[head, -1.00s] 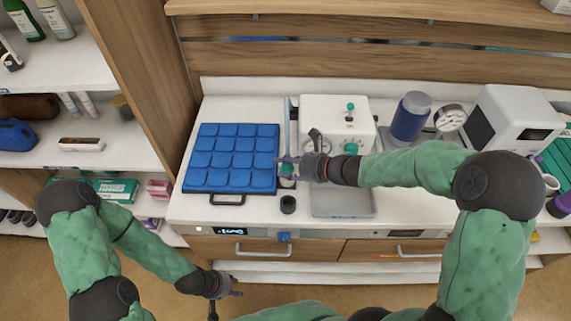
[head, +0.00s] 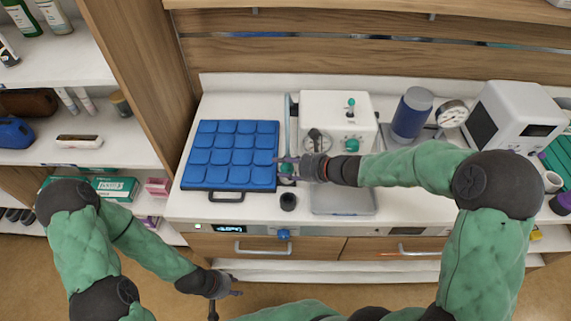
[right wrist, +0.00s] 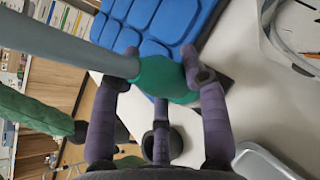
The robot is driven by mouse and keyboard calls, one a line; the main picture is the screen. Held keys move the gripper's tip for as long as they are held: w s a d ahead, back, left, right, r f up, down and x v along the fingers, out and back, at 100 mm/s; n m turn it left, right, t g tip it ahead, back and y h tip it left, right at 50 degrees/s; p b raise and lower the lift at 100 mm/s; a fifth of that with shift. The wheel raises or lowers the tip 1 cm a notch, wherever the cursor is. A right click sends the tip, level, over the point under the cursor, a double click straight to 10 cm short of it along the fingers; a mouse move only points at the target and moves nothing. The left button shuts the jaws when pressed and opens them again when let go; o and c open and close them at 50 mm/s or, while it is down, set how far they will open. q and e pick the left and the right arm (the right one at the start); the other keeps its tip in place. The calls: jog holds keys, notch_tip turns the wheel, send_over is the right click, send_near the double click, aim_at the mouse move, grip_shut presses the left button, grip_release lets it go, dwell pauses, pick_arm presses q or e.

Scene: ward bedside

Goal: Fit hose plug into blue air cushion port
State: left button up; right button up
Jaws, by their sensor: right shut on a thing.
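The blue air cushion (head: 230,155), with several padded cells, lies flat on the left of the white counter. Its port cannot be made out. My right gripper (head: 285,168) is at the cushion's right edge, shut on the green hose plug (right wrist: 165,78). In the right wrist view, the gripper's purple fingers (right wrist: 160,95) close around the plug. A thick grey hose (right wrist: 75,42) runs from the plug to the upper left, and the cushion (right wrist: 170,22) lies just beyond it. Whether plug and cushion touch cannot be told. My left gripper (head: 226,293) is open and empty, low in front of the drawers.
A dark cup (head: 288,202) stands just in front of my right gripper. A white box with green knobs (head: 335,112) and a shallow grey tray (head: 343,202) are to its right. A blue cylinder (head: 411,115), a gauge (head: 452,113) and a white monitor (head: 515,118) stand farther right.

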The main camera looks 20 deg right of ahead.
jog(key=shift+f, duration=0.25)
jog(key=o, duration=1.2)
jog(key=v, duration=1.2)
